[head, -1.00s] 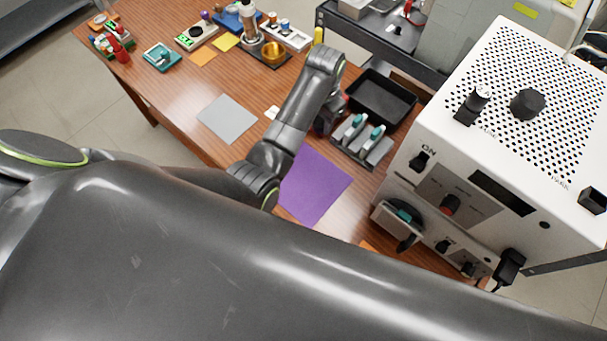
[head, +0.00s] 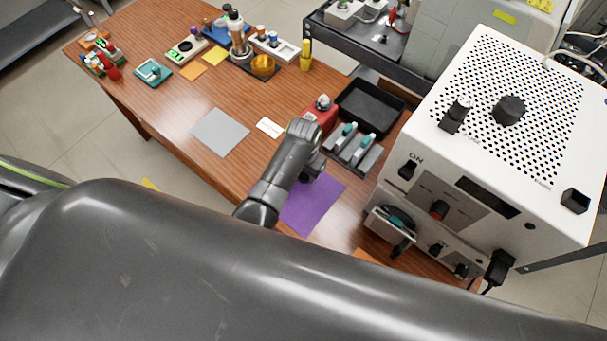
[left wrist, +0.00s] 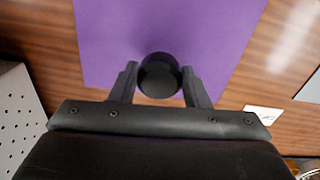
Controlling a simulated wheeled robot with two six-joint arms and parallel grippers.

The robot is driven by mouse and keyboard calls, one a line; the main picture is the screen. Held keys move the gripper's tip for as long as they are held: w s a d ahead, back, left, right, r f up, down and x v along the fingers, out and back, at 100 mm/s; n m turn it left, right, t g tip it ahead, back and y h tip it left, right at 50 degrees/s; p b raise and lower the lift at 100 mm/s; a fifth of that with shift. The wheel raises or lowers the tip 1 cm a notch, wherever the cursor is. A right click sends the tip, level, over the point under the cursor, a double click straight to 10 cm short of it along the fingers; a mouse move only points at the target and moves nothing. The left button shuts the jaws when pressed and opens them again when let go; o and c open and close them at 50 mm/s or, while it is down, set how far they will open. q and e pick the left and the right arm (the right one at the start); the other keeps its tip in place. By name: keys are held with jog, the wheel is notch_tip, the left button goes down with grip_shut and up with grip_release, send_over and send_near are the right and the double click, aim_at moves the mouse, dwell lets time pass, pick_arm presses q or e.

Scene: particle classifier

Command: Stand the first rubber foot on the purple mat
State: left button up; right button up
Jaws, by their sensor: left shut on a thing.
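The purple mat (head: 312,208) lies flat on the wooden table, and it fills the upper middle of the left wrist view (left wrist: 110,30). My left gripper (left wrist: 159,72) is shut on a black round rubber foot (left wrist: 160,80), one finger on each side of it. The foot shows its round face to the wrist camera, in front of the mat. I cannot tell whether it touches the mat. In the head view my left arm hides the foot and most of the gripper (head: 310,172), which is at the mat's far edge. My right gripper is not in view.
A grey rack with teal-topped parts (head: 354,148) and a black tray (head: 369,106) stand beyond the mat. A red object (head: 320,110) is beside the tray. The white instrument box (head: 500,130) stands to the right. A grey mat (head: 220,132) lies bare to the left.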

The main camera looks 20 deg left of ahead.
pick_arm(q)
notch_tip(320, 180, down, 2)
jog(key=shift+f, duration=0.2)
jog(key=shift+f, duration=0.15)
jog(key=o, duration=1)
jog(key=shift+o, duration=0.2)
notch_tip(320, 180, up, 12)
jog(key=shift+r, duration=0.2)
